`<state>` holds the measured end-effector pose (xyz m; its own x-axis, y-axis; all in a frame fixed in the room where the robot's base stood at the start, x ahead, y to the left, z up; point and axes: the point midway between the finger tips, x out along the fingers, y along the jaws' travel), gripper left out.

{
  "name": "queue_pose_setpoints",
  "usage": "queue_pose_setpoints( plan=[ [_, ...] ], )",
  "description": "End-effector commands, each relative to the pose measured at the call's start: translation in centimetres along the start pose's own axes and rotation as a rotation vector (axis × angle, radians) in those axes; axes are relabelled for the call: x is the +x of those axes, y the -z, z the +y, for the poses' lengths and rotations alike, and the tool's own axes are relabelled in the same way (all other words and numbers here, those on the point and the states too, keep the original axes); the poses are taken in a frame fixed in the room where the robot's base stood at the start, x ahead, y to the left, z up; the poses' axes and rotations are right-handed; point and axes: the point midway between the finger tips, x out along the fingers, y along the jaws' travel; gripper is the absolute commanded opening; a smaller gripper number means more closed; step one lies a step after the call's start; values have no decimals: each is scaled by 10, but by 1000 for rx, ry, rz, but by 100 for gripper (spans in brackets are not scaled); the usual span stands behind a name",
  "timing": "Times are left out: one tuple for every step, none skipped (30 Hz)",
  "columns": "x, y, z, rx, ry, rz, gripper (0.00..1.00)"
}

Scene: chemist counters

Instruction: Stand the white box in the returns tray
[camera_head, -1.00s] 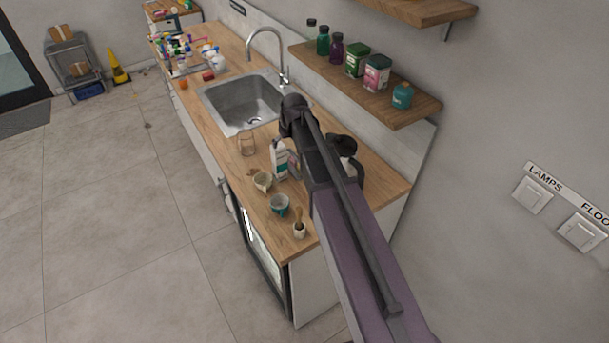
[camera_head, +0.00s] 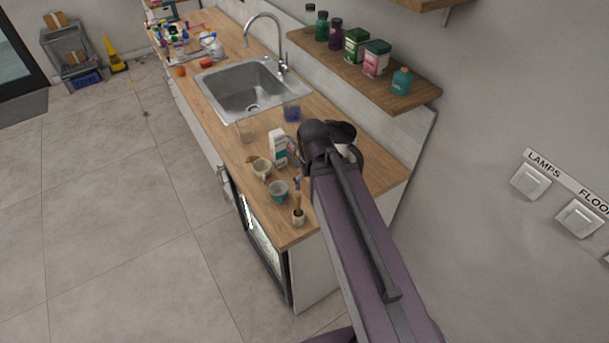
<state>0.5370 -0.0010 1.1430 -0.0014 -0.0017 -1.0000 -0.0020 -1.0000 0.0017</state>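The white box (camera_head: 278,147), with a teal and dark print, stands upright on the wooden counter, between the sink and the near end. My arm reaches over the near right part of the counter. The end of the arm is just right of the box, and its links hide most of my gripper (camera_head: 297,156). I cannot tell whether the fingers touch the box, or whether they are open or shut. I cannot make out for certain which thing is the returns tray; a low tray (camera_head: 193,62) with several small bottles lies at the far end of the counter.
A beige cup (camera_head: 261,168), a teal bowl (camera_head: 278,190) and a small pot with a pestle (camera_head: 298,216) stand close to the box. A clear glass (camera_head: 246,130) and a blue-filled beaker (camera_head: 291,111) are near the sink (camera_head: 240,90). A shelf (camera_head: 400,98) overhangs the right.

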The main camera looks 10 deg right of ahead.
Motion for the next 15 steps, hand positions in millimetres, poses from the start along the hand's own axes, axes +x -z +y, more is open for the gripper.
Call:
queue_pose_setpoints(
  plan=[
    [3,0,0,0,0,0,100],
    [5,0,0,-1,0,0,100],
    [8,0,0,-1,0,1,100],
    [10,0,0,-1,0,1,100],
    [14,0,0,-1,0,1,100],
    [18,0,0,-1,0,1,100],
    [22,0,0,-1,0,1,100],
    [26,0,0,-1,0,1,100],
    [33,0,0,-1,0,1,100],
    [38,0,0,-1,0,1,100],
    [43,0,0,-1,0,1,100],
    [50,0,0,-1,0,1,100],
    [55,0,0,-1,0,1,100],
    [60,0,0,-1,0,1,100],
    [67,0,0,-2,0,1,100]
  ],
)
